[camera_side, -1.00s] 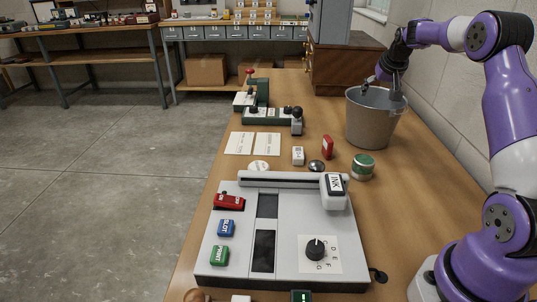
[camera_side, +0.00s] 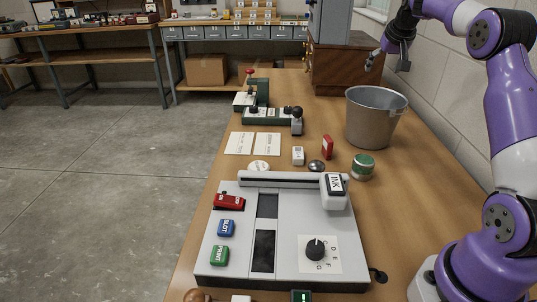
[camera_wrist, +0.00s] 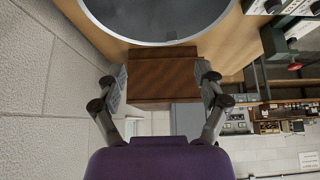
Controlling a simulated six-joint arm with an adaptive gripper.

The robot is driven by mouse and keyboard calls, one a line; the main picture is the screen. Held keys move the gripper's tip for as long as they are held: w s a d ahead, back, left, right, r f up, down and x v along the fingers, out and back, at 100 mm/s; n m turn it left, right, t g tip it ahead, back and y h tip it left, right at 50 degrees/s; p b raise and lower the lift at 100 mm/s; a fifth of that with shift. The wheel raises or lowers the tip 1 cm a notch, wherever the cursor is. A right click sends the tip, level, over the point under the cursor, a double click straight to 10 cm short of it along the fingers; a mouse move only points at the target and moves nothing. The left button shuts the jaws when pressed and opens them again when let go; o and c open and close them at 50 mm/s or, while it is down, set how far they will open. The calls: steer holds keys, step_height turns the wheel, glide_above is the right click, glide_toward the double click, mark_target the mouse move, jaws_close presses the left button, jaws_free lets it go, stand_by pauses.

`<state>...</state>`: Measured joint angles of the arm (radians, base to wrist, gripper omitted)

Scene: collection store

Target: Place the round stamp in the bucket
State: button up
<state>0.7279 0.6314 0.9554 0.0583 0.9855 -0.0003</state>
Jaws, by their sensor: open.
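The grey metal bucket (camera_side: 372,125) stands upright on the right part of the wooden table. Its rim and part of its inside show at the top of the wrist view (camera_wrist: 110,31). My gripper (camera_side: 386,63) is above and behind the bucket's rim, clear of it. In the wrist view its fingers (camera_wrist: 161,72) are spread with nothing between them. I see no certain round stamp on the table. The bucket's wall hides most of its inside in the side view, and the part seen in the wrist view looks bare grey, so I cannot tell whether the stamp lies inside.
A grey stamping machine (camera_side: 285,240) fills the near table. A brown wooden cabinet (camera_side: 345,65) stands behind the bucket.

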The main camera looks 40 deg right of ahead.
steer(key=s+a+r+n+t+y, duration=0.1)
steer(key=s+a+r+n, duration=0.1)
steer(key=a, duration=0.8)
steer(key=s+a+r+n+y, duration=0.1)
steer(key=a+r+n, duration=0.1)
steer(key=a, duration=0.8)
steer(key=s+a+f+n+y, duration=0.2)
steer(key=s+a+f+n, duration=0.3)
steer(key=s+a, duration=0.9)
step_height(320, 180, down, 2)
steer(key=shift+s+a+f+y, duration=0.15)
steer(key=shift+a+f+y, duration=0.05)
steer(key=shift+a+y, duration=0.15)
